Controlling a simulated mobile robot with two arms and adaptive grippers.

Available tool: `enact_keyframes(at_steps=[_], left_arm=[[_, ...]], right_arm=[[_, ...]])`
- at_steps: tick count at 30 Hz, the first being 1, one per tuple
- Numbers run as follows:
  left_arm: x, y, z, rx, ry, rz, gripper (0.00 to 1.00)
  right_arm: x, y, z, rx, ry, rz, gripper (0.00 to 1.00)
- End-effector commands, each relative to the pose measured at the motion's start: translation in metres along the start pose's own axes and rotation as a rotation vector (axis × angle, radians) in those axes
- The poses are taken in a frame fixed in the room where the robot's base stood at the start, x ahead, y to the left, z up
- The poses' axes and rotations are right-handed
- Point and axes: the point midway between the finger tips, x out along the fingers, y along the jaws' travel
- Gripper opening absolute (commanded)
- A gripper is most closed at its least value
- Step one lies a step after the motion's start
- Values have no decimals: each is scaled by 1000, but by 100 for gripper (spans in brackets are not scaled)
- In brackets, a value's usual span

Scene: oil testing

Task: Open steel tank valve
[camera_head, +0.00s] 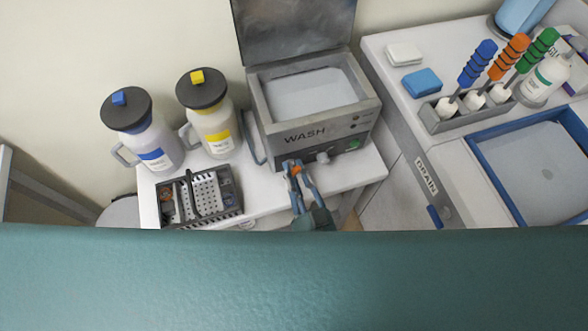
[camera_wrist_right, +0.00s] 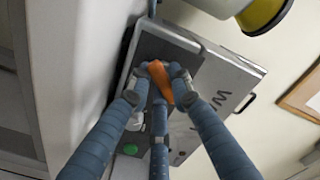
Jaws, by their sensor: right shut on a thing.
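The steel tank (camera_head: 258,110) marked WASH stands with its lid up on the white bench, behind my right gripper. It also shows, tilted, in the right wrist view (camera_wrist_right: 210,65). An orange valve handle (camera_head: 295,170) sits low on the tank's front, left of a grey knob (camera_head: 322,157). My right gripper (camera_head: 295,166) is shut on the handle; in the right wrist view its blue-grey fingers close around the orange handle (camera_wrist_right: 158,80). The fingers partly hide the valve body. My left gripper is not in view.
Blue-labelled (camera_head: 143,135) and yellow-labelled (camera_head: 210,120) jugs and a grey parts basket (camera_head: 236,208) stand left of the tank. At the right are a DRAIN unit (camera_head: 410,130), a rack (camera_head: 440,122) of coloured-handled tools and a blue-rimmed basin (camera_head: 480,150).

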Motion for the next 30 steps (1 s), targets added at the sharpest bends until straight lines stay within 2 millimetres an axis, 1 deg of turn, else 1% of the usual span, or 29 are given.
enact_keyframes(at_steps=[9,18,24,30], left_arm=[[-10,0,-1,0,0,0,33],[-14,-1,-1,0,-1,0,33],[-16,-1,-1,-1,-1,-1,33],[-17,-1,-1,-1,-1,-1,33]], right_arm=[[0,-1,-2,-294,-2,2,0],[0,-1,-2,-525,-3,1,0],[-1,-1,-2,-620,-3,1,0],[-1,-1,-2,-671,-3,0,0]])
